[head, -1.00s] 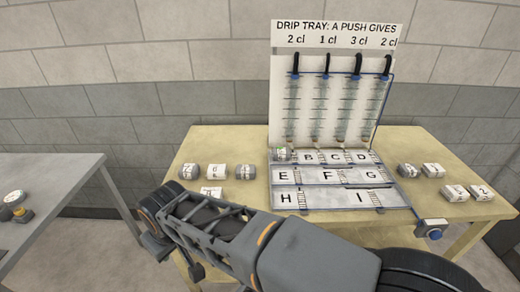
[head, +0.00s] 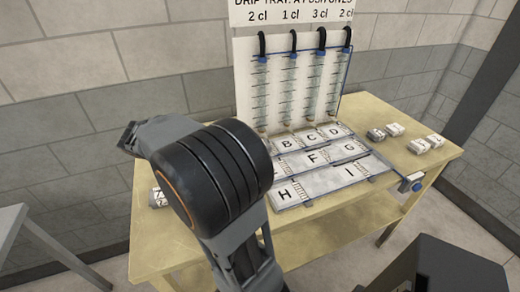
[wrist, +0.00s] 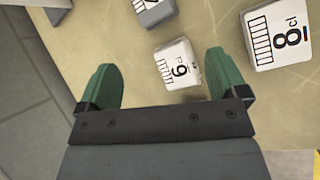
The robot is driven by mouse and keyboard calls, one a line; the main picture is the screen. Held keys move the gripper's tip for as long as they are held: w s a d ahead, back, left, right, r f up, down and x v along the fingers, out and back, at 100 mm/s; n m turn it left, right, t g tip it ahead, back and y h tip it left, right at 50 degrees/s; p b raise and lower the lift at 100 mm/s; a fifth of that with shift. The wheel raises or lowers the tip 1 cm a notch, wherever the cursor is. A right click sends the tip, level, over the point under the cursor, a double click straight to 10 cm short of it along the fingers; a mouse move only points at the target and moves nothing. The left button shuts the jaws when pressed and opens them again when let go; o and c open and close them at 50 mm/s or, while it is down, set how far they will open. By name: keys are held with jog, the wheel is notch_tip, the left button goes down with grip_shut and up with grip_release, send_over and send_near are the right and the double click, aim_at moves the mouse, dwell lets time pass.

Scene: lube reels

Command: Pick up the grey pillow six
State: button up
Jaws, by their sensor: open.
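In the wrist view, a small block-like pillow marked "6 cl" (wrist: 178,66) lies on the table; its top and near side look white rather than grey. My gripper (wrist: 162,62) is open and empty, with green fingers. The six shows between the fingertips, closer to the right finger; I cannot tell how high the fingers are above it. A grey-sided pillow (wrist: 153,12) with a partly cut-off number lies just beyond it. In the head view my arm hides the gripper and the six.
A white pillow marked "8 cl" (wrist: 276,36) lies right of the right finger. In the head view, the lettered drip tray (head: 330,180) with its upright panel (head: 275,95) stands mid-table. Several pillows (head: 392,130) lie at the right. One pillow (head: 157,197) shows left of my arm.

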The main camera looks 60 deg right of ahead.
jog(key=d+f+n+g+h, duration=0.1)
jog(key=d, duration=0.5)
jog(key=d+f+n+g+h, duration=0.1)
jog(key=d+g, duration=0.1)
jog(key=d, duration=0.5)
jog(key=s+d+f+n+g+h, duration=0.1)
jog(key=d+f+n+g+h, duration=0.1)
jog(key=d, duration=0.4)
jog(key=shift+s+d, duration=0.1)
jog(key=shift+d, duration=0.1)
jog(key=shift+x, duration=3.2)
jog(key=shift+a, duration=0.1)
jog(key=shift+c, duration=0.3)
jog(key=c, duration=1)
